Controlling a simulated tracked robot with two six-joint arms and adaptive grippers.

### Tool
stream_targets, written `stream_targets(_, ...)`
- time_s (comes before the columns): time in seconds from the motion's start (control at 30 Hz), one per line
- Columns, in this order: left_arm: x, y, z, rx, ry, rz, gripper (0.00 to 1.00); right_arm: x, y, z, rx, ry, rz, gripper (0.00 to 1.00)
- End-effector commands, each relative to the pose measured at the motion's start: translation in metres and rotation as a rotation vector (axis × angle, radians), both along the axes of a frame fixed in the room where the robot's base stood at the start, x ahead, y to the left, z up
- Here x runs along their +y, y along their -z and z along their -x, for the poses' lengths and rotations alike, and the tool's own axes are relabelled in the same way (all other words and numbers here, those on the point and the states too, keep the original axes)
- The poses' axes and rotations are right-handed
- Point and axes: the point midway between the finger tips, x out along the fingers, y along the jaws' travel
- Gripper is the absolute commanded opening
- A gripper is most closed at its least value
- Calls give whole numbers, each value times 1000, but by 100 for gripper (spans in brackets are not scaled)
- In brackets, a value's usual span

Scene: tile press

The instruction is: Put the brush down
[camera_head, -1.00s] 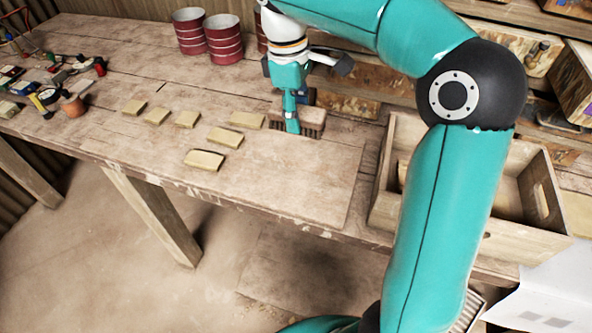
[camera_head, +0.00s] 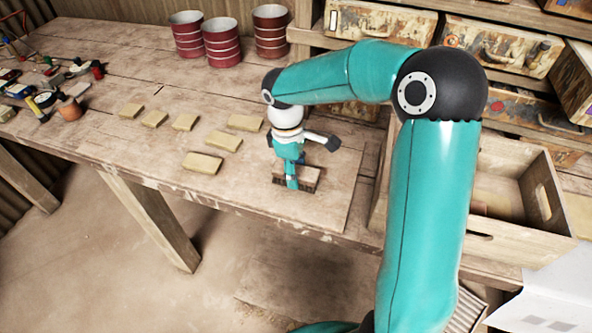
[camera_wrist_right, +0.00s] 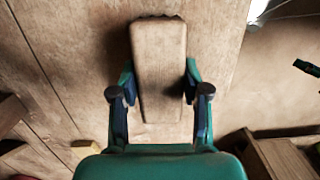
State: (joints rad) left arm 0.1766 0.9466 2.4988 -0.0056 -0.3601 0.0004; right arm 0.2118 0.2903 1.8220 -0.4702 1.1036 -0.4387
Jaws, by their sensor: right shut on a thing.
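The brush (camera_head: 311,177) is a wooden block with dark bristles facing down. It is over the board (camera_head: 335,205) on the workbench, at the board's right part. I cannot tell for sure whether the bristles touch the board. My right gripper (camera_head: 291,182) is shut on the brush, with a finger on each side of the block. In the right wrist view the brush's wooden back (camera_wrist_right: 158,65) lies between the two fingers (camera_wrist_right: 158,92).
Several tan tiles (camera_head: 203,163) lie on the bench left of the brush. Red ribbed cans (camera_head: 222,40) stand at the back. A wooden crate (camera_head: 520,235) is at the right. Small tools and a clay pot (camera_head: 69,109) lie at the far left. The board's front area is bare.

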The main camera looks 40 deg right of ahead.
Motion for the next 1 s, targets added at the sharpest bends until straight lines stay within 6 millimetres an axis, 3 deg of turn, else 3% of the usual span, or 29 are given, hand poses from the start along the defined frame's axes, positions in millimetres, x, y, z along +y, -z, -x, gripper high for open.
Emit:
stream_targets(0.37, 0, 3, 0, 0, 0, 0, 71, 0, 5, 0, -2, 1, 0, 9)
stream_targets(0.4, 0, 1, 0, 0, 0, 0, 71, 0, 4, 0, -2, 1, 0, 53)
stream_targets(0.5, 0, 1, 0, 0, 0, 0, 71, 0, 4, 0, -1, 1, 1, 70)
stream_targets(0.83, 0, 1, 0, 0, 0, 0, 71, 0, 2, 0, -1, 0, 0, 72)
stream_targets(1.0, 0, -1, 0, 0, 0, 0, 71, 1, -8, -2, -4, -1, 0, 72)
